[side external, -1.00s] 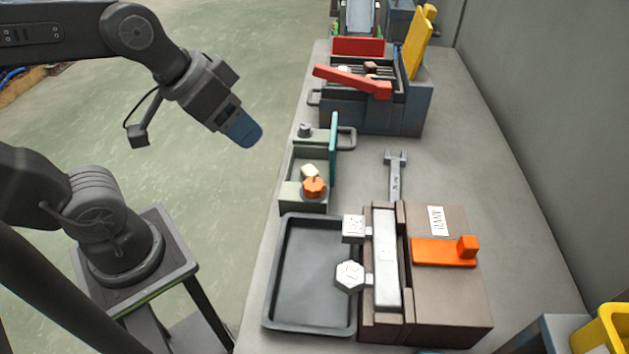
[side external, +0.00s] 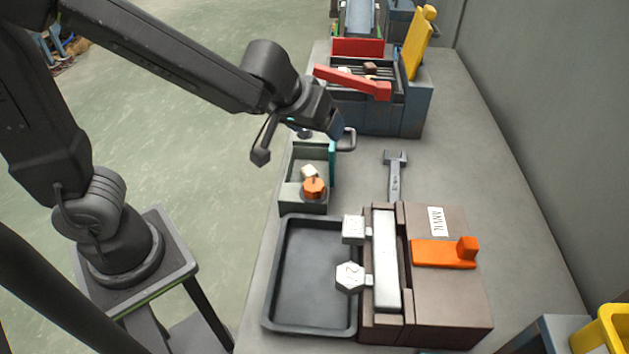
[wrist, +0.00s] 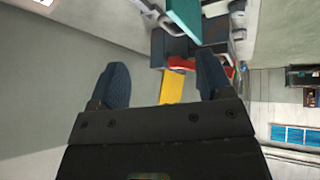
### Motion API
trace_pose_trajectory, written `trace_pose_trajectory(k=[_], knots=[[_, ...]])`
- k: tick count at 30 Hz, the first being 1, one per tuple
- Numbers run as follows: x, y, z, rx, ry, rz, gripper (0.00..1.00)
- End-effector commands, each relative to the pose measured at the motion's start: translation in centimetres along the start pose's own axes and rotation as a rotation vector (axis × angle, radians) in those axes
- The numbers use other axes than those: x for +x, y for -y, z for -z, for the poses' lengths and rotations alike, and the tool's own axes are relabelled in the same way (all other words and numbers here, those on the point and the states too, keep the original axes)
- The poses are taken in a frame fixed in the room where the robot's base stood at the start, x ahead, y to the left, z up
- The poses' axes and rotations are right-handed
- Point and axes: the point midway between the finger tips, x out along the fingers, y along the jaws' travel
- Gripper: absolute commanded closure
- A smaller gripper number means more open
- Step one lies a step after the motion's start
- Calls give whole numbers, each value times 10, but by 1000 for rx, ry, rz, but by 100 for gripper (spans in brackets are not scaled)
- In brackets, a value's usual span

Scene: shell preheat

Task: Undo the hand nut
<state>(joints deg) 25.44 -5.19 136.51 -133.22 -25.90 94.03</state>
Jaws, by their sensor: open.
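An orange lobed knob (side external: 314,188), which looks like the hand nut, sits at the near end of a small green box (side external: 290,195). The box has a teal upright panel (side external: 332,160) on its right side, and a pale block (side external: 309,171) lies behind the knob. My gripper (side external: 335,124) is above the far end of the box, beyond and above the orange knob, close to the teal panel in the picture. In the wrist view my gripper (wrist: 162,78) has its two blue fingers wide apart with nothing held. The orange knob does not show in the wrist view.
A black tray (side external: 270,290) and a brown anvil block (side external: 450,310) with an orange handle (side external: 445,253) stand nearer. A wrench (side external: 395,175) lies on the bench. A blue-grey box with a red bar (side external: 352,82) stands behind.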

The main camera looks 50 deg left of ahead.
Motion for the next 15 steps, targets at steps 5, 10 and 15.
trace_pose_trajectory(k=[5, 10, 15], knots=[[15, 15, -38, 16, 157, 119, 28], [21, 20, -49, 21, 205, 150, 28], [41, 24, -54, 19, 207, 153, 28]])
